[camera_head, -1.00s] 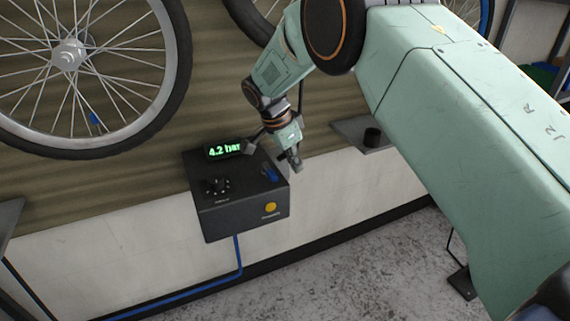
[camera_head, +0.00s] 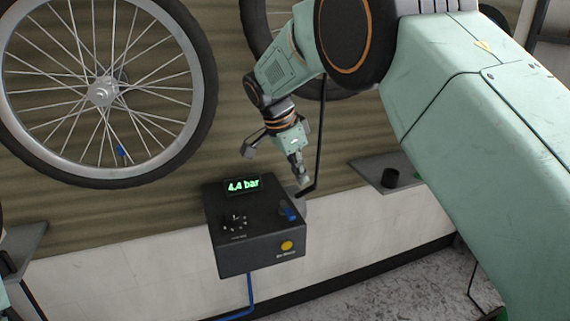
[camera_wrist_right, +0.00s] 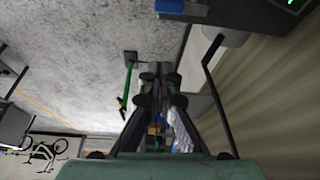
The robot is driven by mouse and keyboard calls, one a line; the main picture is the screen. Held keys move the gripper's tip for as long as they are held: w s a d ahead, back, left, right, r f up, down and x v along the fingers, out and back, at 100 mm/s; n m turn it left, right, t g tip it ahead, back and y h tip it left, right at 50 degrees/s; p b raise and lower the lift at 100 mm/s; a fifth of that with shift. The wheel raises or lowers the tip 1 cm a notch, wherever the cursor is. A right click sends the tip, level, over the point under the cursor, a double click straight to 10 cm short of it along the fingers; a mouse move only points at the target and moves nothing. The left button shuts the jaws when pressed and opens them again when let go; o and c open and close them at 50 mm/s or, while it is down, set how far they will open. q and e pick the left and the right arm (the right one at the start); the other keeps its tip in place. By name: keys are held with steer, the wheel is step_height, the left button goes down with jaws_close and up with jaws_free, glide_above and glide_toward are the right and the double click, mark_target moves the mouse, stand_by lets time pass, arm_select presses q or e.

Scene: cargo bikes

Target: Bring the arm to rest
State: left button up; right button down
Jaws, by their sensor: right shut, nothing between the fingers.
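My right arm comes in from the upper right in the head view. My right gripper (camera_head: 303,181) is shut and empty, its tip pointing down just right of and above the black control box (camera_head: 262,258). It appears apart from the box. In the right wrist view the closed fingers (camera_wrist_right: 158,90) show in the middle with nothing between them. The box has a lit green display (camera_head: 243,185) reading 4.4 bar, a black knob (camera_head: 235,221), a blue switch (camera_head: 289,213) and a yellow button (camera_head: 286,245). My left gripper is not in view.
A bicycle wheel (camera_head: 103,93) hangs at the upper left. A blue hose (camera_head: 250,290) runs down from the box. Grey floor (camera_head: 400,285) lies below.

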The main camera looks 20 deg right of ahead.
steer(key=s+f+n, duration=0.1)
steer(key=f, duration=0.3)
steer(key=s+f+n, duration=0.1)
steer(key=s+f, duration=0.1)
steer(key=f, duration=0.2)
steer(key=s+f+n+y, duration=0.1)
steer(key=f, duration=0.3)
steer(key=shift+s+d+f, duration=0.1)
steer(key=shift+s+d, duration=0.05)
steer(key=s+f+n+y, duration=0.2)
steer(key=s+f+n, duration=0.3)
steer(key=s+f, duration=0.6)
steer(key=s+f+n+b, duration=0.1)
steer(key=s+f+n, duration=0.3)
steer(key=s, duration=0.9)
steer(key=s+f+n+b, duration=0.2)
steer(key=s+f+n, duration=0.2)
steer(key=s, duration=1)
steer(key=shift+s+f+g+y, duration=0.3)
steer(key=shift+f+y, duration=0.1)
steer(key=shift+f, duration=0.3)
